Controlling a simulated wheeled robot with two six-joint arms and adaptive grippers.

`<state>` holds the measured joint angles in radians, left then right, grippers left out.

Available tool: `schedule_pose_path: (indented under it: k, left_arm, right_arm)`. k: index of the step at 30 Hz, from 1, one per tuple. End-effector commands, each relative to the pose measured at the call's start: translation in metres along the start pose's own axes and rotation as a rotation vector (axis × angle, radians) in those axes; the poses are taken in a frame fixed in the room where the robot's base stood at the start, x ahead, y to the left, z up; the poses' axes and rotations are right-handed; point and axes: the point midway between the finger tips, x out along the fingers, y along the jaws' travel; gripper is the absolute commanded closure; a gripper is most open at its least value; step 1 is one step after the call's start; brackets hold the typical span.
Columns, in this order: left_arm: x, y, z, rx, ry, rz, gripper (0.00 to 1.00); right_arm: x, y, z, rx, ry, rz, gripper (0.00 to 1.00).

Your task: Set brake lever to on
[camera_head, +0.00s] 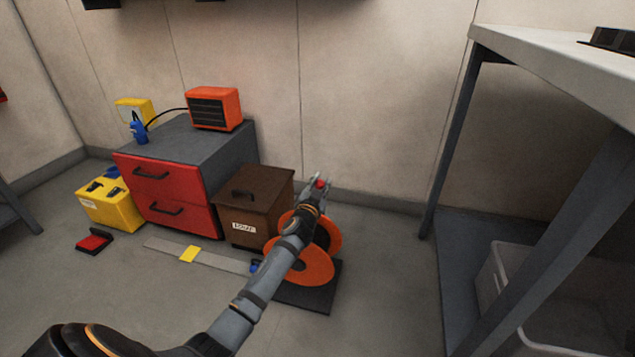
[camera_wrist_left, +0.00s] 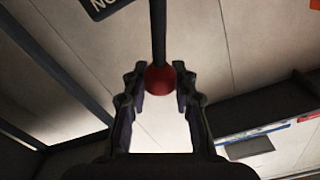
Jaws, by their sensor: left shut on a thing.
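The brake lever shows in the left wrist view as a thin dark rod with a red ball knob (camera_wrist_left: 160,80) at its end. The knob also shows in the head view (camera_head: 319,184), above an orange reel (camera_head: 304,262) on a dark base plate (camera_head: 305,296). My left gripper (camera_head: 318,183) is shut on the knob. In the left wrist view its fingers (camera_wrist_left: 160,84) lie on either side of the knob. My left forearm hides part of the reel and the lever's lower end. My right gripper is not in view.
A brown box (camera_head: 255,203) stands left of the reel, beside a red-fronted drawer cabinet (camera_head: 166,190). A grey workbench (camera_head: 560,60) rises at right, with a pale bin (camera_head: 495,275) below. A dark plate with white letters (camera_wrist_left: 103,6) shows in the wrist view.

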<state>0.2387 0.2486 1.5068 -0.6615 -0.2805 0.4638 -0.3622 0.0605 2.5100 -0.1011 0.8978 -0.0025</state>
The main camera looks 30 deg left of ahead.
Motion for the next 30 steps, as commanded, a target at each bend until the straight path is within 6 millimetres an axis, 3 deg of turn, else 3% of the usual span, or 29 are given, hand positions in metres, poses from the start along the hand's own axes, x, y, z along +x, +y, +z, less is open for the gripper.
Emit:
schedule_pose_path:
  k: [17,18,22,30]
  left_arm:
    - [-0.0008,0.0041,0.0026,0.029,-0.004,0.002,1.00]
    - [-0.0008,0.0041,0.0027,0.029,-0.004,0.002,0.69]
    - [-0.0006,0.0038,0.0021,0.028,-0.003,0.002,0.52]
    - [-0.0003,0.0030,0.0010,0.028,-0.002,0.001,0.49]
  right_arm:
    - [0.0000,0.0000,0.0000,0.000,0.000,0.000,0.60]
    - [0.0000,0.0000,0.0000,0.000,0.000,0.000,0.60]
    - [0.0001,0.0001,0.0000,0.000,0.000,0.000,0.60]
    - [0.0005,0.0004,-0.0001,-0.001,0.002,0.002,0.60]
